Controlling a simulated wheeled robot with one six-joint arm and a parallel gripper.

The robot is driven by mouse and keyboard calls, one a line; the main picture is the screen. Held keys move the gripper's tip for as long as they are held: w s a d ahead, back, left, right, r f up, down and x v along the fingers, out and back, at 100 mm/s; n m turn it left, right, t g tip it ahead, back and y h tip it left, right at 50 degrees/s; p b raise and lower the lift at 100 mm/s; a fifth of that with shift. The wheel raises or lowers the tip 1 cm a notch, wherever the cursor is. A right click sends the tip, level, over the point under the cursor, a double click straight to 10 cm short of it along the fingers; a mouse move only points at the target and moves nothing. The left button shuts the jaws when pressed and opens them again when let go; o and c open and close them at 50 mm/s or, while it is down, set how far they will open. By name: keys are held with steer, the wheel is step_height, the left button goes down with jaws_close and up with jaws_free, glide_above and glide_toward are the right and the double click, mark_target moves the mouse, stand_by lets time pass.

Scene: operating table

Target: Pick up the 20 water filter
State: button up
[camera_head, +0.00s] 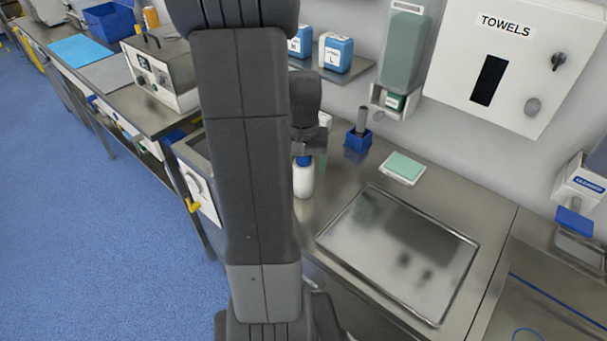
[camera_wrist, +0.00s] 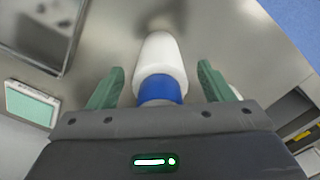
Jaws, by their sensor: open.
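A white cylinder with a blue top, seemingly the water filter (camera_head: 303,181), stands upright on the steel counter. It also shows in the wrist view (camera_wrist: 160,60), white body beyond and blue top nearest me. My gripper (camera_wrist: 160,70) is open, with one green finger on each side of the filter and a visible gap to both. In the head view my gripper (camera_head: 308,158) is at the filter's top, partly hidden by my arm. No label number can be read on the filter.
A steel tray (camera_head: 335,246) lies to the right on the counter. A green-topped white dish (camera_head: 403,168) and a blue holder (camera_head: 357,142) stand behind. Blue-labelled containers (camera_head: 336,52) sit on a wall shelf. A white towel dispenser (camera_head: 520,95) is on the wall.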

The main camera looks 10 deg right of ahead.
steer(key=c, duration=1.1)
steer(key=shift+c, duration=0.2)
steer(key=shift+r, duration=0.15)
